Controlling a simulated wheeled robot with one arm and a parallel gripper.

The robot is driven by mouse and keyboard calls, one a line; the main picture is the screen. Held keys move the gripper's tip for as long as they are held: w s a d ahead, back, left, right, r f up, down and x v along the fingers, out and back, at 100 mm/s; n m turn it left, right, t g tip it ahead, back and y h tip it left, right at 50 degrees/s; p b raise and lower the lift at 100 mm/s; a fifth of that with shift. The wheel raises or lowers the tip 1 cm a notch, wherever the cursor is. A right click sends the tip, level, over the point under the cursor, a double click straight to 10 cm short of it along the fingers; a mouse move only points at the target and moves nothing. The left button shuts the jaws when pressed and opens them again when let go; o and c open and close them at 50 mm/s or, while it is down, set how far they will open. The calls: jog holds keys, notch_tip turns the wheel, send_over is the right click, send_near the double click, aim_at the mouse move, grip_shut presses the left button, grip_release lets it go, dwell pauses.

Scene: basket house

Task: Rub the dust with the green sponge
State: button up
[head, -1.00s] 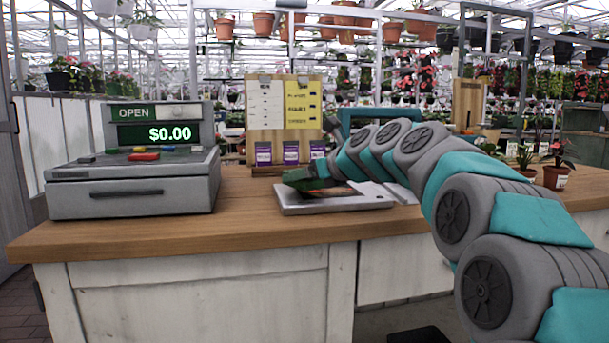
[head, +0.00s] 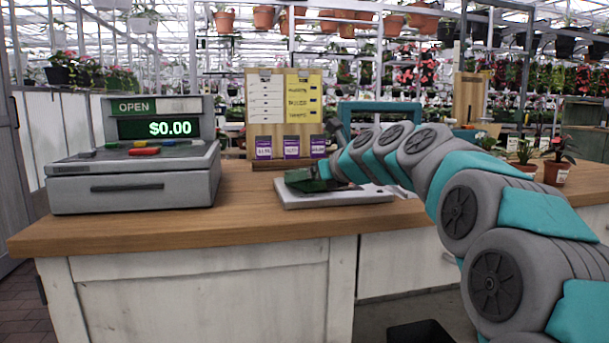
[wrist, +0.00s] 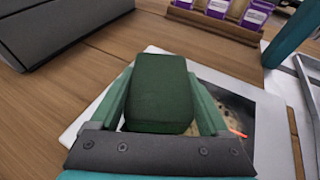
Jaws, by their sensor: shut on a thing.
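My gripper (wrist: 160,105) is shut on the green sponge (wrist: 160,85), a dark green block between its two fingers. In the head view my gripper (head: 312,181) is low over the left part of a pale flat board (head: 340,198) on the counter. In the wrist view the board's white edge (wrist: 82,118) shows around a dark panel. Pale brownish dust (wrist: 233,108) lies on that panel, just right of the sponge. The sponge overlaps the panel's left part in view. I cannot tell whether its underside touches it, and dust under it is hidden.
A grey cash register (head: 135,165) stands to the left on the wooden counter (head: 250,215). A display stand (head: 284,120) with purple packets is behind the board. Potted plants (head: 557,165) stand at the right. The counter's front left is clear.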

aim_at(351, 183)
jog(key=shift+w+d+p, duration=0.3)
jog(key=shift+d+p, duration=0.35)
jog(key=shift+d, duration=0.35)
jog(key=shift+w+d+p, duration=0.25)
jog(key=shift+d+p, duration=0.35)
jog(key=shift+d, duration=0.4)
jog(key=shift+w+d+p, duration=0.3)
jog(key=shift+d+p, duration=0.35)
jog(key=shift+d, duration=0.35)
jog(key=shift+w+d+f, duration=0.15)
jog(key=shift+d+f, duration=0.05)
jog(key=shift+d, duration=0.35)
jog(key=shift+w+d, duration=0.3)
jog(key=shift+d, duration=0.6)
jog(key=shift+w+d, duration=0.25)
jog(key=shift+d, duration=0.65)
jog(key=shift+a+r+p, duration=0.1)
jog(key=shift+p, duration=0.2)
